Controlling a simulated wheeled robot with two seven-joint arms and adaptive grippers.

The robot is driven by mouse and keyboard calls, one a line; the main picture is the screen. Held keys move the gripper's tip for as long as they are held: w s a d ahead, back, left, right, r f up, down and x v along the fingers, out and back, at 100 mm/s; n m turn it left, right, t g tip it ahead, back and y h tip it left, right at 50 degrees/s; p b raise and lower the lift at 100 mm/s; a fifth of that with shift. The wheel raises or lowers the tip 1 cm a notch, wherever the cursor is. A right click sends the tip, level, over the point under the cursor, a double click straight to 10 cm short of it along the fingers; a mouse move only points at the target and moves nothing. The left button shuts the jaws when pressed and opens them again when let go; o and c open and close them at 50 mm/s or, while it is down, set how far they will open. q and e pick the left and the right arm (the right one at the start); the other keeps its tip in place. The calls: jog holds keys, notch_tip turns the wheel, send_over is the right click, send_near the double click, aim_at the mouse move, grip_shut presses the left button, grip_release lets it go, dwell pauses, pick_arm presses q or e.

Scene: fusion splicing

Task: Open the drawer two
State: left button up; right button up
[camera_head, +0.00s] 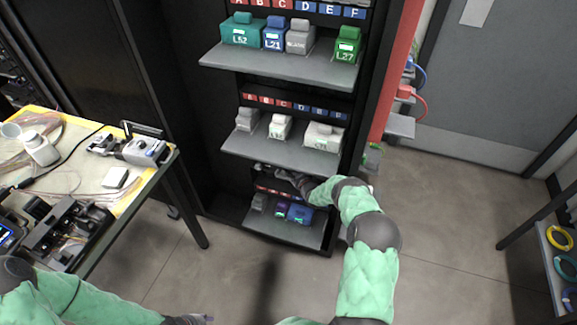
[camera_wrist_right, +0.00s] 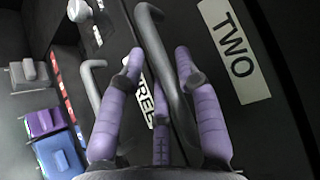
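Drawer two's dark front (camera_wrist_right: 270,115) bears a "TWO" label (camera_wrist_right: 233,50) in the right wrist view. A grey bar handle (camera_wrist_right: 150,35) beside that label runs between the purple fingers of my right gripper (camera_wrist_right: 158,58). The fingers are spread on either side of the bar, with a gap visible. In the head view my right gripper (camera_head: 284,174) is at the cabinet, just under the middle shelf, and is small and partly hidden. My left gripper (camera_head: 190,320) is at the bottom edge, cut off, away from the cabinet.
A second handle (camera_wrist_right: 90,95) sits by a partly covered "THREE" label. Upper (camera_head: 285,66), middle (camera_head: 290,153) and lower (camera_head: 285,230) shelves hold small coloured boxes. A yellow-edged table (camera_head: 150,186) with instruments stands left. The floor (camera_head: 430,250) right of the cabinet is clear.

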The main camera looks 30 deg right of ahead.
jog(key=shift+w, duration=0.55)
grip_shut()
jog(key=shift+s, duration=0.1)
